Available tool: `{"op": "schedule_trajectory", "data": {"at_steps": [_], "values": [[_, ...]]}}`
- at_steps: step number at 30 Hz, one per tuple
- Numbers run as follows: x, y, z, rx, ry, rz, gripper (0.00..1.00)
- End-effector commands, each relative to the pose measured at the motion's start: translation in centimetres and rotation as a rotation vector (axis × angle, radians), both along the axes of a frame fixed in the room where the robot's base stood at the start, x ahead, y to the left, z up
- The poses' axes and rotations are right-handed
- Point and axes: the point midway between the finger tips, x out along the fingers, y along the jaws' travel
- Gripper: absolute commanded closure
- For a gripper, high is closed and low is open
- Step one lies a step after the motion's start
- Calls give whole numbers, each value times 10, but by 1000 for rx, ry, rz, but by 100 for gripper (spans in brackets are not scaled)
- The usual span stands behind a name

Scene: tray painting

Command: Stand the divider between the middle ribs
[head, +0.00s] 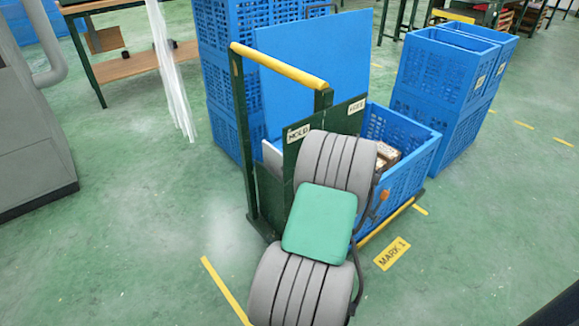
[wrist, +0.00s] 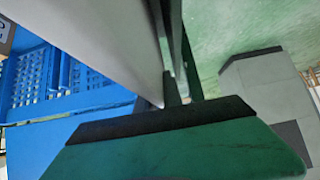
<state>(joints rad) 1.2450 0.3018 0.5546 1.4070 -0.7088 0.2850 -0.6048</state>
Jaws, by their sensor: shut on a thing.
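My gripper (wrist: 170,98) shows in the wrist view with its dark fingers at the end of the green wrist body. It is shut on a thin light grey panel, which I take for the divider (wrist: 118,38); its far end runs out of the picture. In the head view my arm hides the gripper, and only a pale strip of panel (head: 272,156) shows beside the dark green boards. The boards bear labels reading HOLD (head: 298,133) and KEEP (head: 357,107). I cannot make out the middle ribs in either view.
A cart with a yellow handle (head: 278,65) carries an upright blue panel (head: 295,50) and a blue crate (head: 412,172) with brown items. Blue crate stacks stand behind (head: 222,75) and at right (head: 437,75). A MARK 1 floor label (head: 392,254) lies in front.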

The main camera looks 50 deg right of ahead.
Motion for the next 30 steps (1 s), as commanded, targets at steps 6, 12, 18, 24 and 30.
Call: {"op": "schedule_trajectory", "data": {"at_steps": [6, 12, 18, 24, 30], "values": [[0, 0, 1, -2, -1, 0, 79], [0, 0, 1, 0, -1, 0, 64], [0, 0, 0, 2, 1, 0, 64], [-15, 3, 19, 1, 0, -3, 64], [-45, 9, 47, -1, 0, -4, 64]]}}
